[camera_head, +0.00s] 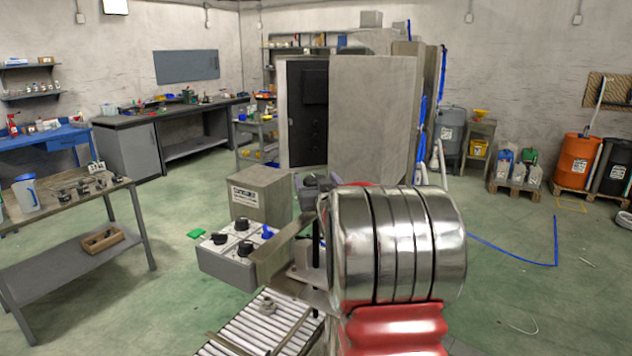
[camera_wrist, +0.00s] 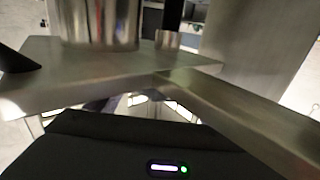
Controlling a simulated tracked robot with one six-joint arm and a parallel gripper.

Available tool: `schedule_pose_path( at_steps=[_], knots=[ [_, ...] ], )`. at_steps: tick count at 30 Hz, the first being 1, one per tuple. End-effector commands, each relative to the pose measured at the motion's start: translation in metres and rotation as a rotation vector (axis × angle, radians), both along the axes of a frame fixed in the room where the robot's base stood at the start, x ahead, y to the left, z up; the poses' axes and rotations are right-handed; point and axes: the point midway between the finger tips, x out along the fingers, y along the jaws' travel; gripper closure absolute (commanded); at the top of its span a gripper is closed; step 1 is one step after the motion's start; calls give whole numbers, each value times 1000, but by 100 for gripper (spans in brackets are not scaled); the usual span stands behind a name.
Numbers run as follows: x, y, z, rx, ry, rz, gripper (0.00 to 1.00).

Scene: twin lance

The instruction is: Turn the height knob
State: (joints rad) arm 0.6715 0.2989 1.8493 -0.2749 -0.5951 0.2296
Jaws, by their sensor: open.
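A grey control box (camera_head: 228,262) stands left of centre in the head view, with several black knobs (camera_head: 243,248) and a blue knob (camera_head: 268,231) on its top. I cannot read which one is the height knob. In the wrist view, the dark housing of my gripper (camera_wrist: 150,150) fills the bottom edge, with a small white and green light. Its fingertips cannot be made out, and nothing is seen held. In the head view my gripper cannot be picked out behind the large shiny cylinder. No knob can be identified surely in the wrist view.
A metal bar (camera_head: 285,247) and a post stand close to the right of the control box. A roller conveyor (camera_head: 262,322) runs below it. A grey box (camera_head: 260,192) stands behind. In the wrist view, a metal plate (camera_wrist: 120,78) and a bar (camera_wrist: 245,108) lie close ahead.

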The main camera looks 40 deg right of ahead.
Motion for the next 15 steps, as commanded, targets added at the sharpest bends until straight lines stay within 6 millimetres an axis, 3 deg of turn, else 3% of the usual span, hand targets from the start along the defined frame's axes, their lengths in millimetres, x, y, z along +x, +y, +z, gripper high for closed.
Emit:
schedule_pose_path(
  at_steps=[2, 15],
  knots=[
    [0, 0, 0, 0, 0, 0, 26],
    [0, 1, 0, 0, 0, 2, 57]
  ],
)
